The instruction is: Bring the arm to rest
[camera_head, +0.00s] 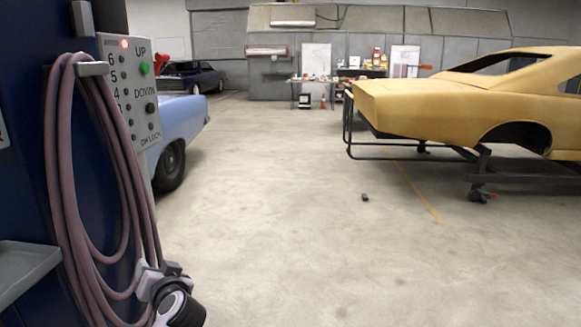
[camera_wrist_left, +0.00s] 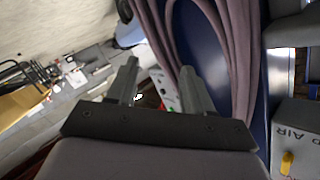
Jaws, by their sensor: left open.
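My left arm shows low at the left of the head view, in front of the lower end of the hanging hose loops. Its left gripper (camera_head: 160,271) is small and partly hidden there. In the left wrist view the two grey fingers of this gripper (camera_wrist_left: 160,84) stand apart, with nothing held between them. The mauve hose (camera_wrist_left: 156,40) passes beyond the fingers; I cannot tell how close it is. My right gripper shows in neither view.
A blue post with a grey control panel (camera_head: 128,90) and the hung hose (camera_head: 68,190) stands close on the left, with a grey shelf (camera_head: 28,268) below. A blue car (camera_head: 180,120) is behind it. A yellow car shell (camera_head: 450,105) stands right. The middle floor is mostly clear.

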